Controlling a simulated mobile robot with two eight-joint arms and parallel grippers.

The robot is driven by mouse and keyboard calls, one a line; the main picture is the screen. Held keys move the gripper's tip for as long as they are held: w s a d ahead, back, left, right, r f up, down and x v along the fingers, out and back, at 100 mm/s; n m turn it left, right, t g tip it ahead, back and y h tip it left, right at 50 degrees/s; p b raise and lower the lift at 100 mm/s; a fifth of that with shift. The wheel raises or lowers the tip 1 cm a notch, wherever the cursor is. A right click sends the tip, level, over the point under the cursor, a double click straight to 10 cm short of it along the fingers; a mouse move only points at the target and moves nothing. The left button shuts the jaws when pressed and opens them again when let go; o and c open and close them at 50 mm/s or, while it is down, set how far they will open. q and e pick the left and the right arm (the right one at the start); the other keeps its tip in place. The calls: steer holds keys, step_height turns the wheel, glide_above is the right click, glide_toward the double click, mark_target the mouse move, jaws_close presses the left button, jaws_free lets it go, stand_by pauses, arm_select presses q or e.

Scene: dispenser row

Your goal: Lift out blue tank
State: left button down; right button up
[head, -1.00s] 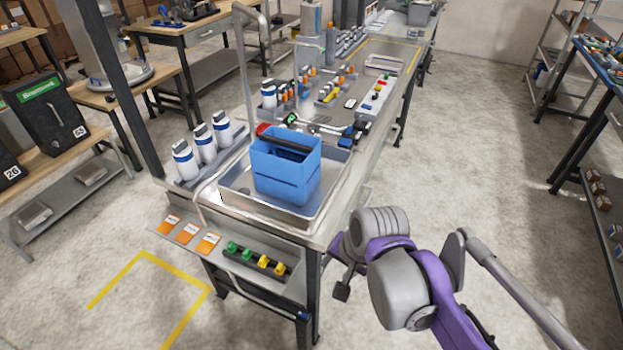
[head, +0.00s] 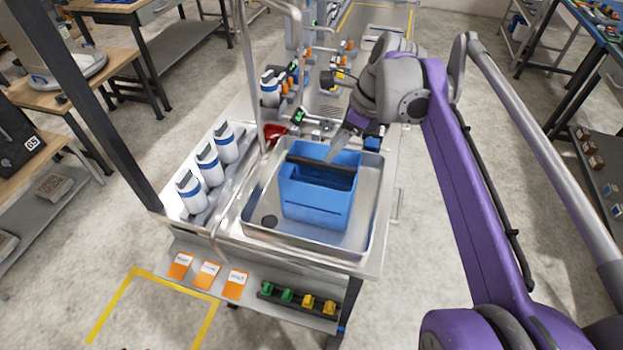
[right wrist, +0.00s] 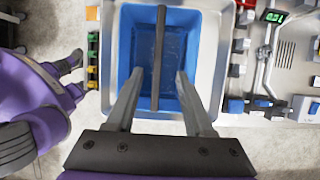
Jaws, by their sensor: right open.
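The blue tank (head: 315,205) stands upright in the steel sink (head: 362,225) in the head view, with a dark bar handle (head: 318,169) across its top. In the right wrist view the open blue tank (right wrist: 139,45) is seen from above, with the handle (right wrist: 159,50) running down its middle. My right gripper (head: 335,152) is above the far side of the tank. Its open fingers (right wrist: 159,73) lie on either side of the handle in the right wrist view. Whether they touch it cannot be told. My left gripper is not in view.
A tall faucet pipe (head: 250,75) rises left of the tank. White bottles (head: 208,165) stand on the left ledge. A red cup (head: 273,131) sits behind the sink. Green and yellow fittings (head: 297,298) and orange cards (head: 208,275) are on the front shelf.

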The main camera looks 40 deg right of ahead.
mark_target(319, 167)
steer(key=x, duration=0.4)
steer(key=shift+a+f, duration=0.15)
steer(key=shift+f, duration=0.15)
steer(key=x, duration=0.5)
steer(key=shift+w+a, duration=0.1)
steer(key=shift+a, duration=0.1)
steer(key=shift+f, duration=0.1)
steer(key=shift+f, duration=0.25)
jaws_close()
stand_by(1.3)
